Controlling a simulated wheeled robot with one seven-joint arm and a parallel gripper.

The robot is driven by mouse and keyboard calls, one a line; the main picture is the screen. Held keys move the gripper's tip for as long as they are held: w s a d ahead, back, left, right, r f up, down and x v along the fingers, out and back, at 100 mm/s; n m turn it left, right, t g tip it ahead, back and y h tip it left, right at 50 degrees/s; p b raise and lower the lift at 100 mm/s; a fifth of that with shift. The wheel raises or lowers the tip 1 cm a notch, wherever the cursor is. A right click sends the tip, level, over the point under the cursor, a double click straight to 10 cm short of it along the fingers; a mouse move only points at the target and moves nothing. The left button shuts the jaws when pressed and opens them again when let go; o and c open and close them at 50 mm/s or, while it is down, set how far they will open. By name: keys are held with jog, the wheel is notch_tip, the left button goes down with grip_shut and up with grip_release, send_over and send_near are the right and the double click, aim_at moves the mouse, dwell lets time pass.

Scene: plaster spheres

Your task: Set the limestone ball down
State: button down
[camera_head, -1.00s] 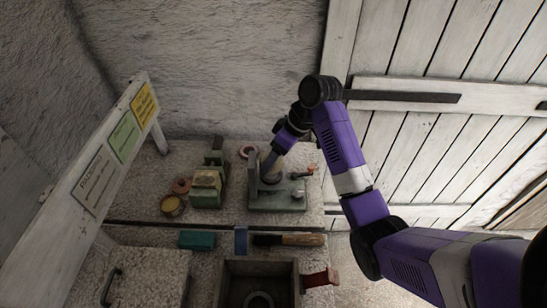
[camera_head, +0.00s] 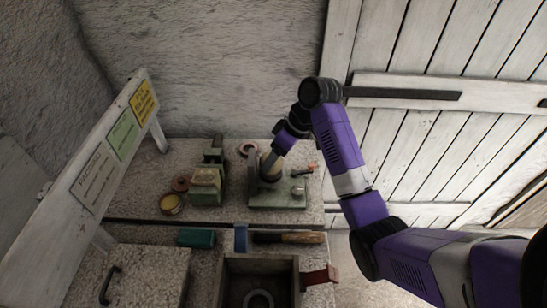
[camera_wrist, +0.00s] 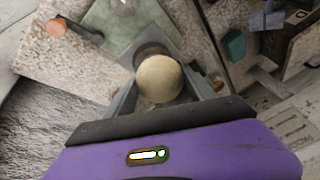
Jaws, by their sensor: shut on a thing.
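The limestone ball (camera_wrist: 159,78) is pale cream and sits between the fingers of my gripper (camera_wrist: 165,92) in the wrist view. My gripper is shut on it. In the wrist view, a dark round seat (camera_wrist: 152,50) shows just beyond the ball. I cannot tell whether the ball touches it.
Left of the stand is a green block-like device (camera_head: 207,188) and a round tin (camera_head: 171,204). In front lie a teal block (camera_head: 197,238), a wooden-handled tool (camera_head: 290,238) and an open box (camera_head: 222,285). A slanted sign board (camera_head: 105,165) stands at the left.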

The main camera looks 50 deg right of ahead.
jog(key=shift+f, duration=0.35)
jog(key=shift+c, duration=1.3)
grip_release()
jog(key=shift+r+p, duration=0.95)
jog(key=shift+r, duration=1.05)
jog(key=shift+s, duration=0.1)
